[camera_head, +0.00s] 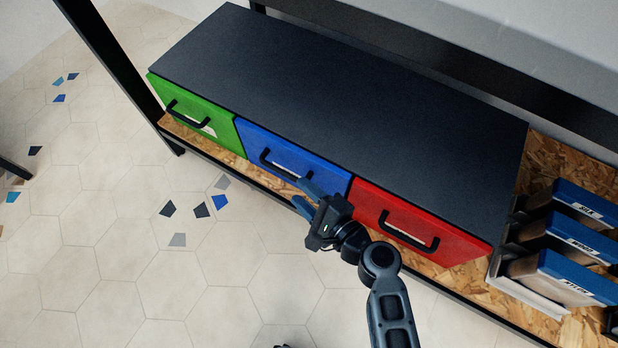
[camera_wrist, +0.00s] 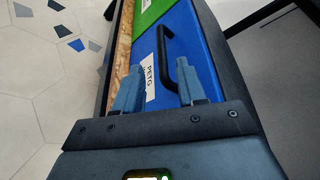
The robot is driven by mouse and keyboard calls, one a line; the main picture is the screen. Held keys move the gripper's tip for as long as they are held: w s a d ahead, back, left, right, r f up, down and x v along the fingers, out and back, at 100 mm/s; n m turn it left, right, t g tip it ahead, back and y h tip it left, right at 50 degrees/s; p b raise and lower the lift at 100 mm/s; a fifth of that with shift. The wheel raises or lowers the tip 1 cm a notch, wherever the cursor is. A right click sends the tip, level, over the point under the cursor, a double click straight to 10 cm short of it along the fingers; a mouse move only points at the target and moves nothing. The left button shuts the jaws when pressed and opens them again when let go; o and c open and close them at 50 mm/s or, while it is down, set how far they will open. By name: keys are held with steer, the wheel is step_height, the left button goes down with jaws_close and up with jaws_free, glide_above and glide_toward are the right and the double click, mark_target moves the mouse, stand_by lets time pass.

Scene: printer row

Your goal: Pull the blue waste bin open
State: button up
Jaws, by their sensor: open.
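The blue waste bin (camera_head: 322,171) is the middle drawer front of a dark cabinet, between a green bin and a red bin. It sits flush with them and looks shut. Its black handle (camera_head: 276,164) shows on its front, and in the wrist view the handle (camera_wrist: 179,68) stands ahead of my fingers, near the right one. A white label (camera_wrist: 150,83) reading PETG is beside the handle. My gripper (camera_head: 303,193) is open and empty in front of the blue bin's lower right part.
The green bin (camera_head: 192,115) is on the left and the red bin (camera_head: 420,221) on the right, each with a black handle. Blue-lidded boxes (camera_head: 577,238) stand on the wooden shelf (camera_head: 570,170) at right. The tiled floor (camera_head: 100,240) in front is clear.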

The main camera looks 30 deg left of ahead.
mark_target(284, 175)
steer(key=b+x, duration=0.2)
steer(key=x, duration=0.6)
steer(key=shift+w+d+r, duration=0.1)
steer(key=shift+w, duration=0.05)
steer(key=shift+c, duration=0.2)
jaws_close()
